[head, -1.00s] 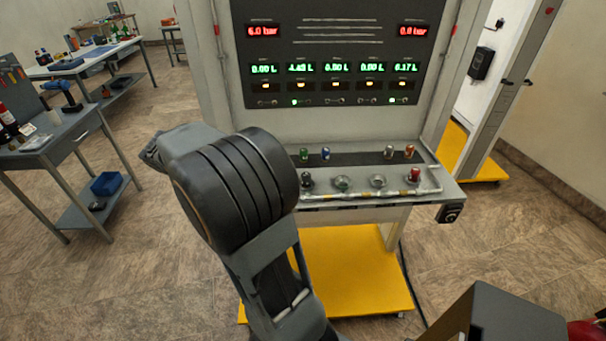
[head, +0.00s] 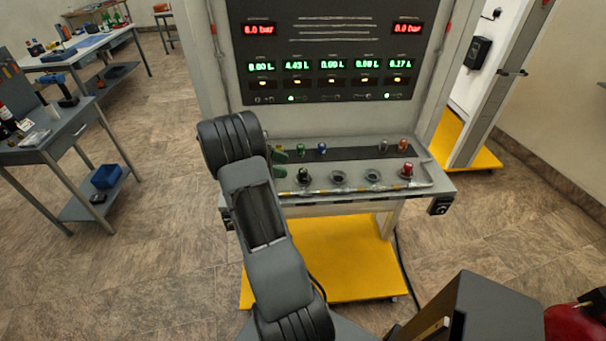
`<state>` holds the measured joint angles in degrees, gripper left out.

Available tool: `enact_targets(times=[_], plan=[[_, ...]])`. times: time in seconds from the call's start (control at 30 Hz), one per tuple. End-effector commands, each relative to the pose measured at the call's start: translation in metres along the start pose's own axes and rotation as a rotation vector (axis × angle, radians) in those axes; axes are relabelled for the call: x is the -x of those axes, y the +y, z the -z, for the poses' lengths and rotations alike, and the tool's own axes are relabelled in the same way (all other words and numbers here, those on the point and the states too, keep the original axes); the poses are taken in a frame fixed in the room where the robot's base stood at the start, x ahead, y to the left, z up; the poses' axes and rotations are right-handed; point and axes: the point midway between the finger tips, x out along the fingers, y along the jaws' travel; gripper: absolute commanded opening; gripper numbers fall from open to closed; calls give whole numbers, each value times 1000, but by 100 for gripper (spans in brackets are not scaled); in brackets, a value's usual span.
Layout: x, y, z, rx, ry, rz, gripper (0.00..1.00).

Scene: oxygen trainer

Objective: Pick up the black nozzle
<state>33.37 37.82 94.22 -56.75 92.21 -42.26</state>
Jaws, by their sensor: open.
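The black nozzle (head: 304,174) stands upright at the left end of the front row on the trainer's shelf. My gripper (head: 279,165) is mostly hidden behind my arm. Two green fingertips show past the arm's right edge, spread apart, just left of the black nozzle. They look empty, and I cannot tell whether either touches the nozzle.
Green (head: 301,148), blue (head: 322,148), grey (head: 382,146) and orange (head: 404,145) nozzles stand in the back row. A red nozzle (head: 407,169) stands at the front right. Two empty-looking sockets (head: 338,177) lie between. The display panel (head: 330,60) rises behind.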

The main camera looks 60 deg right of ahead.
Motion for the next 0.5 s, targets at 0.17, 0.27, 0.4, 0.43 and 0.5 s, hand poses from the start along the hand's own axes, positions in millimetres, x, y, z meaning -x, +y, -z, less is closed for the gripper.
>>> enact_targets(times=[0.17,0.27,0.4,0.43,0.5], plan=[[-12,0,0,0,0,0,61],[-17,0,-2,0,1,0,61],[-35,-2,-6,1,1,2,61],[-39,-2,-6,1,0,2,61],[-48,-2,-6,0,1,2,61]])
